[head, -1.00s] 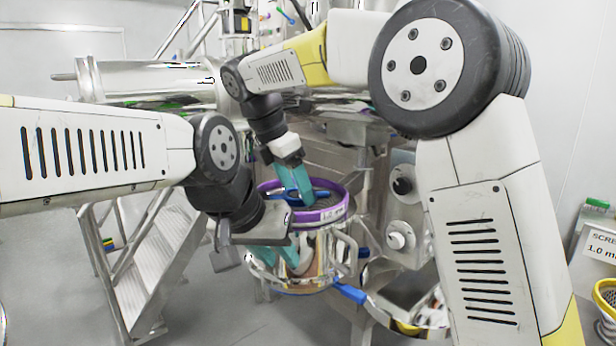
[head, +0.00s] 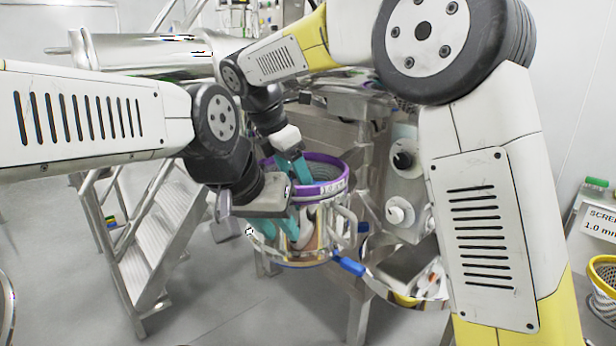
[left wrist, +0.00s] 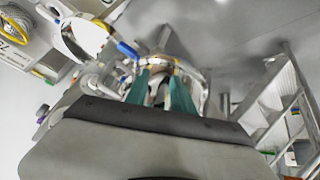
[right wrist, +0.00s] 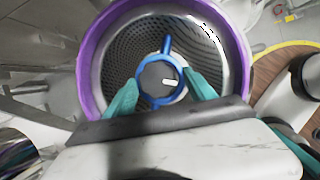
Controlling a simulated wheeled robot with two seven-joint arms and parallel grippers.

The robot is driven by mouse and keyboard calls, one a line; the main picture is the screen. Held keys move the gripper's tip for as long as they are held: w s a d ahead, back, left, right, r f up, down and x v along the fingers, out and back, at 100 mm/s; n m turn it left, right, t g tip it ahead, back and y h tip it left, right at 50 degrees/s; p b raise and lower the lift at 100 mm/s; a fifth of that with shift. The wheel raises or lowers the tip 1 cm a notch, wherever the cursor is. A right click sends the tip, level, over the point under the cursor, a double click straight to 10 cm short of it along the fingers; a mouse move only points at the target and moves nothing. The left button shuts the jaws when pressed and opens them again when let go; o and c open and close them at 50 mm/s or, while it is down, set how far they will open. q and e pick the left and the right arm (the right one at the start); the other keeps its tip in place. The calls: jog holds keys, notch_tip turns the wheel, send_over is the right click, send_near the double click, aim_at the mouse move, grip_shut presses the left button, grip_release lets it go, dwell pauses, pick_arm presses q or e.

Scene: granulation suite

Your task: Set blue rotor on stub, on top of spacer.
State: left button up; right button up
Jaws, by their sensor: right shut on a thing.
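The blue rotor (right wrist: 164,62) shows in the right wrist view, a ring with arms, inside the perforated screen basket (right wrist: 208,62) with a purple rim (right wrist: 90,65). My right gripper (right wrist: 160,83) has its teal fingers on either side of the rotor and is shut on it. In the head view my right gripper (head: 303,170) reaches down inside the purple rim (head: 340,171). A grey round surface and a small pale piece show through the rotor; I cannot tell stub from spacer. My left gripper (head: 277,232) is open at the near side of the metal housing, its fingers apart in the left wrist view (left wrist: 161,78).
The metal housing (head: 322,228) has a blue-handled clamp (head: 348,265) at its lower right. Metal steps (head: 160,235) stand to the left. A panel with knobs (head: 402,180) is close on the right. A yellow-rimmed basket (head: 604,278) stands at the far right.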

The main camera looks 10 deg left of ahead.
jog(key=o, duration=1.8)
jog(key=v, duration=0.7)
jog(key=shift+r, duration=0.35)
jog(key=shift+s, duration=0.1)
